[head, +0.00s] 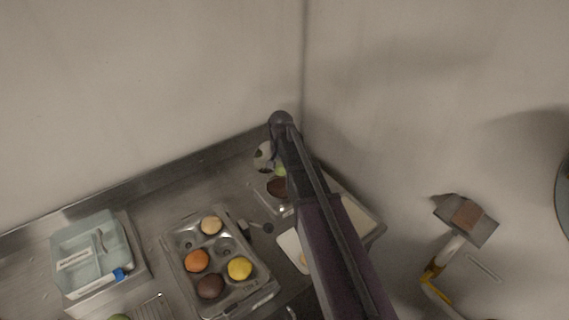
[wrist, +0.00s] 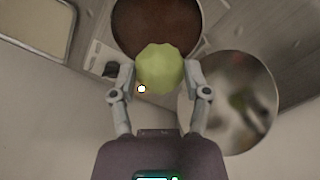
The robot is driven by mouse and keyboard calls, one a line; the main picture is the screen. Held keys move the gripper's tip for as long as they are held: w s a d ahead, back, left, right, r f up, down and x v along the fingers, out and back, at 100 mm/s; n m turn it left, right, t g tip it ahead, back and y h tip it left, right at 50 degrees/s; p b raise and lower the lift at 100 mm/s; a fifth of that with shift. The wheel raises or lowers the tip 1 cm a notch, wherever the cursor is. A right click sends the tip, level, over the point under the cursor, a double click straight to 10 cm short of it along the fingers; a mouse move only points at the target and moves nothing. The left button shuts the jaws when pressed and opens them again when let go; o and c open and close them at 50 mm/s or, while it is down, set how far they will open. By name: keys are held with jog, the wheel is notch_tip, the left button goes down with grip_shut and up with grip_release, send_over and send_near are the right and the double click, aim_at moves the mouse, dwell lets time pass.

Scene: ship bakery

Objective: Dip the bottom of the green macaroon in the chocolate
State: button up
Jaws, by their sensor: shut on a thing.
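The green macaroon (wrist: 160,67) is held between the two fingers of my gripper (wrist: 160,76) in the wrist view. In the head view a little of the macaroon (head: 281,171) shows beside my arm. The dark brown chocolate (wrist: 150,24) lies in a round vessel just beyond the macaroon in the wrist view. It also shows in the head view (head: 276,187), partly hidden by my arm. The macaroon overlaps the near edge of the chocolate in the wrist view; I cannot tell whether they touch. The macaroon's underside is hidden.
A round shiny disc (wrist: 226,112) stands close to the right finger. A metal tray (head: 221,260) holds several coloured macaroons. A pale blue box (head: 77,247) stands at the left. A light board (head: 356,215) lies right of my arm. Walls (head: 150,80) close off the back.

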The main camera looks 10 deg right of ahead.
aim_at(283, 191)
jog(key=shift+d, duration=0.2)
jog(key=shift+f, duration=0.15)
jog(key=shift+d+f+b, duration=0.1)
jog(key=shift+f+b, duration=0.25)
jog(key=shift+b, duration=0.1)
jog(key=shift+f+b, duration=3.85)
jog(key=shift+f+b, duration=0.5)
jog(key=shift+r+p, duration=0.4)
jog(key=shift+r, duration=0.05)
jog(key=shift+r+p, duration=1.3)
jog(key=shift+p, duration=0.05)
jog(key=shift+r, duration=0.2)
jog(key=shift+r+p, duration=2.85)
jog(key=shift+p, duration=0.15)
